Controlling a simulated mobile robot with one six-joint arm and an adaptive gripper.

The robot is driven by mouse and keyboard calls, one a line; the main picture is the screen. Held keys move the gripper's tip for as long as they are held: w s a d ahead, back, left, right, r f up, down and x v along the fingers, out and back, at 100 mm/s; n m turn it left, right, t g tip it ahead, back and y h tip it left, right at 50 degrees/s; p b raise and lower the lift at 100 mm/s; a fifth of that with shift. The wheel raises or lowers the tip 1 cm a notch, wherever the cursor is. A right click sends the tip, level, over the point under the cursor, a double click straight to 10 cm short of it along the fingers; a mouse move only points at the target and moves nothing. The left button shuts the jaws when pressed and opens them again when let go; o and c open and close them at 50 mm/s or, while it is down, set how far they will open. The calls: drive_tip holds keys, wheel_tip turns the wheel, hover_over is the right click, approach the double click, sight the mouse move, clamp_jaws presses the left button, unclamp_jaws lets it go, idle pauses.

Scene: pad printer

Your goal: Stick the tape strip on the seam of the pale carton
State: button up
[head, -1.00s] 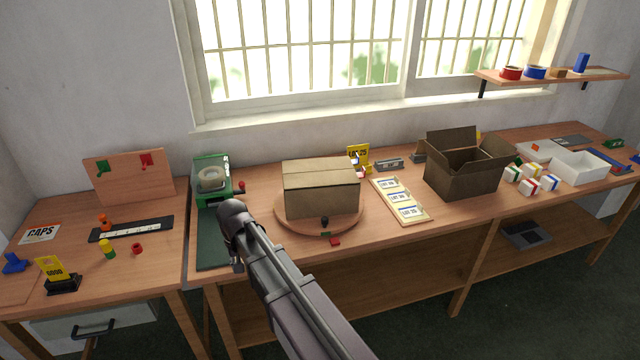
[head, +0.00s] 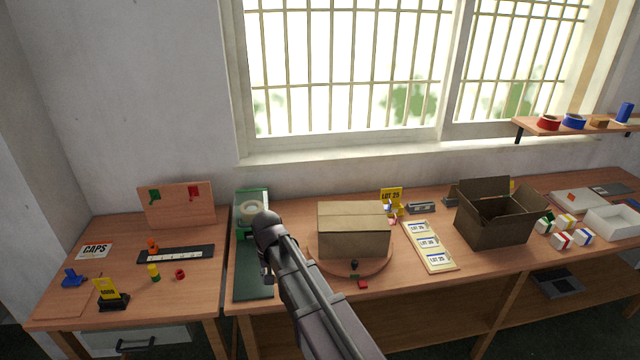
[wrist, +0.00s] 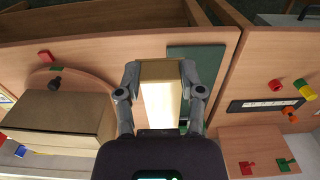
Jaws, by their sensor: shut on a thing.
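The pale carton (head: 353,239) is a closed tan box on a round wooden turntable (head: 384,262), with a seam line across its top. It also shows at the left in the wrist view (wrist: 55,118). My gripper (wrist: 163,78) is shut on a pale yellow tape strip (wrist: 160,98), which lies lengthwise between the two fingers in the wrist view. The gripper is above the green mat, to the left of the carton in the head view and apart from it.
A dark open carton (head: 493,223) and a label board (head: 430,246) are to the right. A small black knob (head: 354,265) is at the turntable's front.

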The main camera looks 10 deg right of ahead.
wheel_tip(320, 180, up, 8)
drive_tip(key=p, duration=0.6)
drive_tip(key=shift+f, duration=0.2)
drive_tip(key=shift+d, duration=0.1)
